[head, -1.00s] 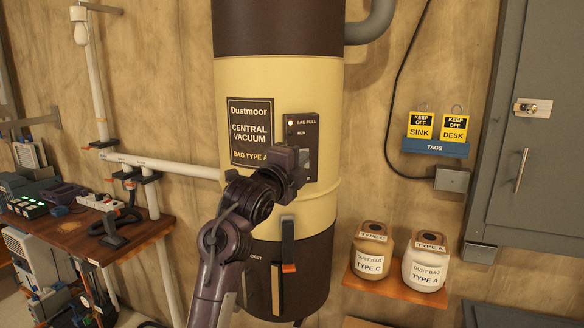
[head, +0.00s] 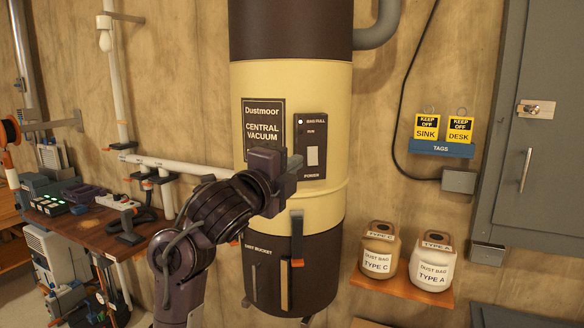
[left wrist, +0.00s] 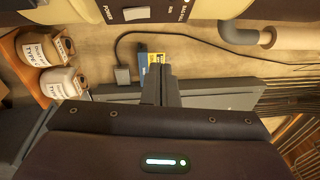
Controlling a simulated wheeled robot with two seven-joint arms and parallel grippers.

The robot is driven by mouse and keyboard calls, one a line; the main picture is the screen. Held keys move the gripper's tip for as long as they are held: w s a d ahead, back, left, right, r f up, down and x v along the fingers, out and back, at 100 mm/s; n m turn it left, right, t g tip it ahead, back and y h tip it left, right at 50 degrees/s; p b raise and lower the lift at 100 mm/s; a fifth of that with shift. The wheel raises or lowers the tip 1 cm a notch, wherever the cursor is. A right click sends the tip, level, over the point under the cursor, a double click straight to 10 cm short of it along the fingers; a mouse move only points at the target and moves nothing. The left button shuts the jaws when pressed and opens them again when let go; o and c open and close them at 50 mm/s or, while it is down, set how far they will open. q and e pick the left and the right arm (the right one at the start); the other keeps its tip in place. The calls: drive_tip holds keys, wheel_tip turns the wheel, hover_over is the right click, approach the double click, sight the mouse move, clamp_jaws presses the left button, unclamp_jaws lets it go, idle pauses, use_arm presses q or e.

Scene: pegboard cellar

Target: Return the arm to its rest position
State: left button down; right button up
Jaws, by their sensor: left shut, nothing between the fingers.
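My left arm comes in from the lower left of the head view, and its gripper (head: 290,168) is in front of the cream body of the central vacuum (head: 325,90). The gripper is just left of and below the dark switch panel (head: 312,132) and covers part of the Dustmoor label (head: 263,122). In the left wrist view the two fingers (left wrist: 160,82) are together with nothing between them. The switch panel shows upside down at the top of that view (left wrist: 140,13). My right gripper is in neither view.
A shelf (head: 400,286) holds two dust bags, type C (head: 379,250) and type A (head: 433,266). A tag rack (head: 441,148) and a grey cabinet (head: 545,160) are at right. A workbench (head: 90,228) with tools stands at left, below a white pipe (head: 175,163).

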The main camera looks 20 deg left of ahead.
use_arm(q)
drive_tip(key=shift+w+a+f, duration=0.1)
drive_tip(key=shift+w+a, duration=0.05)
drive_tip(key=shift+w, duration=0.05)
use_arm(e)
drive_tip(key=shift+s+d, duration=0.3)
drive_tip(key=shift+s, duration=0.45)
